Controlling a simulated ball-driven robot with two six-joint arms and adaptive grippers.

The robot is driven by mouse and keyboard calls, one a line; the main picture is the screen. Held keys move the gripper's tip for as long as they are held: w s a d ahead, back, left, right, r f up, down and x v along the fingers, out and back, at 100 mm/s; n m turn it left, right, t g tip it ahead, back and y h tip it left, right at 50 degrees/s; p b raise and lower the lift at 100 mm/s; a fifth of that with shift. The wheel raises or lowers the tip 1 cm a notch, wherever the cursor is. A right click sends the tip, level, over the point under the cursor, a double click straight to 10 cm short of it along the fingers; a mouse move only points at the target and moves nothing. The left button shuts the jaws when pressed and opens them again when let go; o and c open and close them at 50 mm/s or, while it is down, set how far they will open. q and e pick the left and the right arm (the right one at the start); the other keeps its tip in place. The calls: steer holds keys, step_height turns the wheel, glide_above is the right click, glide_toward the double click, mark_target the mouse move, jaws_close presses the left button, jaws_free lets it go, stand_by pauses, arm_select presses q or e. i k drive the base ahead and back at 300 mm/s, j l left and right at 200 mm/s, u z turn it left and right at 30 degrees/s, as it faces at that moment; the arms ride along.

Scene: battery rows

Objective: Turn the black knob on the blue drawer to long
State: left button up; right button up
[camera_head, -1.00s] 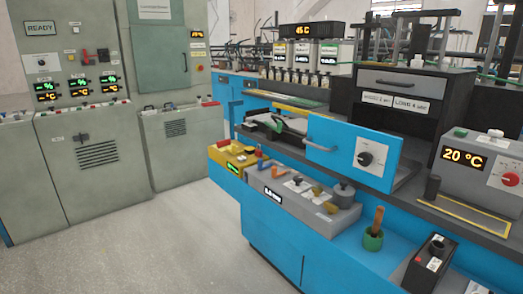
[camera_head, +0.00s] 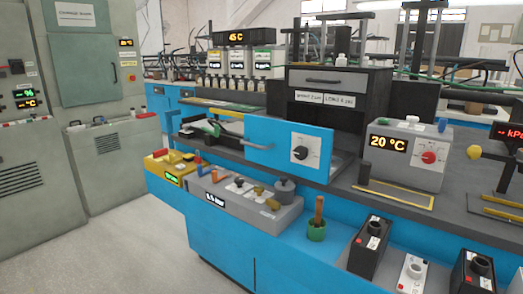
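The blue drawer front (camera_head: 268,140) stands at the middle of the view, at the edge of the grey worktop, with a grey bar handle on its left part. The black knob (camera_head: 299,153) sits on a white square plate on the right part of the drawer front. The plate's markings are too small to read, and so is the knob's exact pointing. Neither of my grippers shows in this view, and nothing touches the knob.
A grey box reading 20 °C with a red knob (camera_head: 405,152) stands right of the drawer. A grey device (camera_head: 243,205) and a yellow box (camera_head: 168,170) sit on the lower blue shelf. Open floor (camera_head: 120,225) lies at the left front. A black cabinet (camera_head: 327,103) stands behind.

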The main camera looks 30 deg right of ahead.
mark_target(301, 153)
steer(key=i+j+z, duration=0.1)
steer(key=z, duration=0.25)
steer(key=i+j+z, duration=0.2)
steer(key=z, duration=0.15)
steer(key=i+j+z, duration=0.15)
steer(key=z, duration=0.2)
